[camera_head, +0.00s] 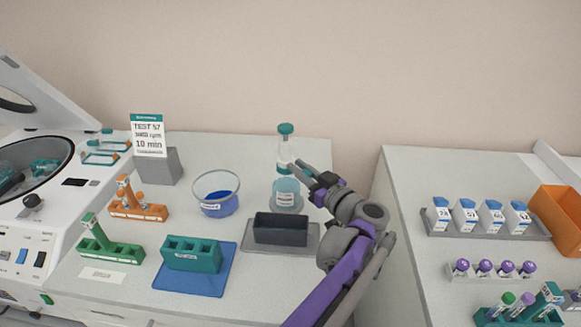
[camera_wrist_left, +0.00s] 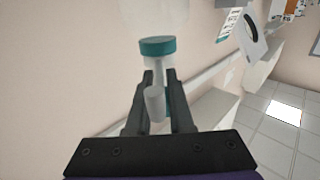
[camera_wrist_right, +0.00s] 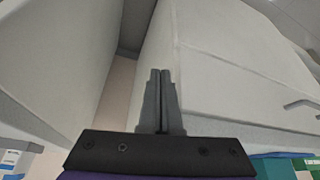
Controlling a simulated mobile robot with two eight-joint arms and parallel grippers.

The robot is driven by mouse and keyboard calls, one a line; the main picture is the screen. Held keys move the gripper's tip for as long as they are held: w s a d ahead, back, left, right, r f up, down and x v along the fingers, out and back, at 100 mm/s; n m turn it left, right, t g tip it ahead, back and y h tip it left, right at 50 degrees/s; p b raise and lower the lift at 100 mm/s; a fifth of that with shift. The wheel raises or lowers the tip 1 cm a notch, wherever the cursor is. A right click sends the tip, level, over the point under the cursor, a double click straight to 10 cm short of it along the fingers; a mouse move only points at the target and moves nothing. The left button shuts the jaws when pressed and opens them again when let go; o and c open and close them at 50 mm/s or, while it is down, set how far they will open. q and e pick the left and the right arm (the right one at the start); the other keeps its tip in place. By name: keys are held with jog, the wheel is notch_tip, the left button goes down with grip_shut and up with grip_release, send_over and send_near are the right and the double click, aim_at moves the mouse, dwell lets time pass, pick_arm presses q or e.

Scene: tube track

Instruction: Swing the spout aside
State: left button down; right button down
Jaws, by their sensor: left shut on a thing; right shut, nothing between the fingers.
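The dispenser bottle (camera_head: 287,190) stands upright near the back edge of the middle bench, with blue contents and a teal top (camera_head: 286,128). My left gripper (camera_head: 296,166) reaches it from the right at the height of its pale neck. In the left wrist view, the dispenser's teal top (camera_wrist_left: 157,46) is just beyond the fingers. The pale spout (camera_wrist_left: 155,103) points toward the camera between the fingers of my left gripper (camera_wrist_left: 159,80), which are shut on it. My right gripper (camera_wrist_right: 160,75) is shut and empty, in front of pale furniture, out of the head view.
A blue bowl (camera_head: 216,206) stands left of the bottle. A dark tray (camera_head: 281,229) sits in front of it, beside a teal rack (camera_head: 191,254). A centrifuge (camera_head: 35,205) is at far left. The right bench (camera_head: 420,262) holds bottles and tube racks.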

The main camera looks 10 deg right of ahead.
pick_arm(q)
jog(key=shift+w+d+n+g+y+p, duration=0.2)
jog(key=shift+d+n+g+y+p, duration=0.15)
jog(key=shift+n+g+y, duration=0.4)
jog(key=shift+w+d+n+g+y+p, duration=0.15)
jog(key=shift+d+n+g+y+p, duration=0.3)
jog(key=shift+y, duration=0.6)
jog(key=shift+a, duration=0.25)
jog(key=c, duration=0.8)
grip_release()
jog(key=v, duration=1.1)
jog(key=shift+b, duration=0.4)
jog(key=shift+w, duration=0.15)
